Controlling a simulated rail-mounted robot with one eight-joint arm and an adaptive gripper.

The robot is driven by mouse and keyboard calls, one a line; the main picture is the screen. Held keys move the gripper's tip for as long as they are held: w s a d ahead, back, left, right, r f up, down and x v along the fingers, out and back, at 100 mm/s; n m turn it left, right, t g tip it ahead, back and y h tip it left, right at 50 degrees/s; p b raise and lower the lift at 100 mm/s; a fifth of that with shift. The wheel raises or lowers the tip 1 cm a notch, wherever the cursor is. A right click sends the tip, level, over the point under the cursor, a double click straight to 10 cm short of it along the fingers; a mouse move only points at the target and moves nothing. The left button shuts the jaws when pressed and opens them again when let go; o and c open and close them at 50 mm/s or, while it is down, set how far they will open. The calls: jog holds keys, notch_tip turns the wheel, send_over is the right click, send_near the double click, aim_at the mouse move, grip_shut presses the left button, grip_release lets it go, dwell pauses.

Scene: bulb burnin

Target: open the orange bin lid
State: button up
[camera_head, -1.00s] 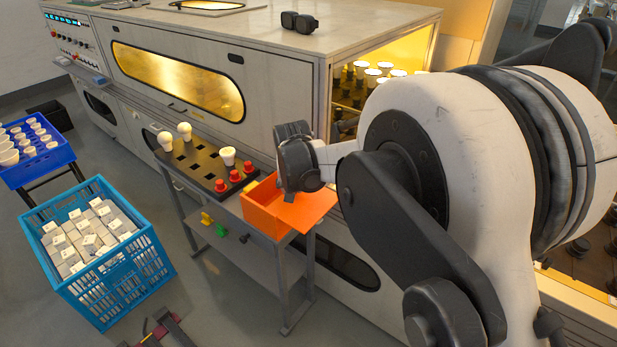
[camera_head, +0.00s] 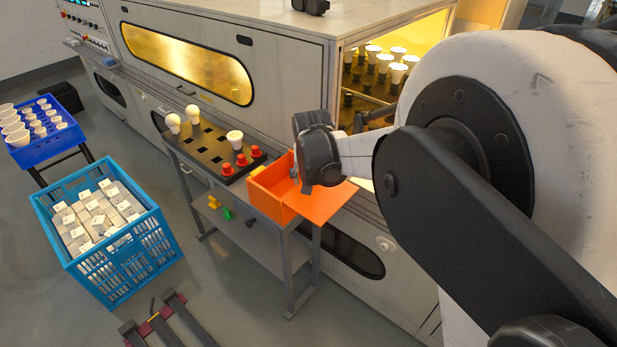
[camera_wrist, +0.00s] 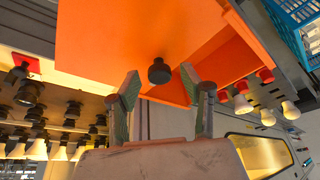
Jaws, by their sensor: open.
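The orange bin (camera_head: 272,197) stands at the right end of the narrow bench in the head view. Its flat orange lid (camera_head: 328,205) sticks out to the right past the bin body, and part of the bin's inside shows at the left. In the wrist view the lid (camera_wrist: 120,35) fills the top, with a round black knob (camera_wrist: 159,71) on it. My gripper (camera_wrist: 161,84) is open and empty, one finger either side of the knob's line. I cannot tell whether a finger touches it. In the head view my dark wrist (camera_head: 318,150) hides the knob.
Left of the bin, a black rack (camera_head: 205,143) holds white bulbs and red caps. The burn-in cabinet (camera_head: 290,75) stands close behind, its lit opening holding several bulbs. A blue crate (camera_head: 110,240) of white boxes sits on the floor at left.

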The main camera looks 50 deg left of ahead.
aim_at(310, 199)
jog(key=v, duration=1.2)
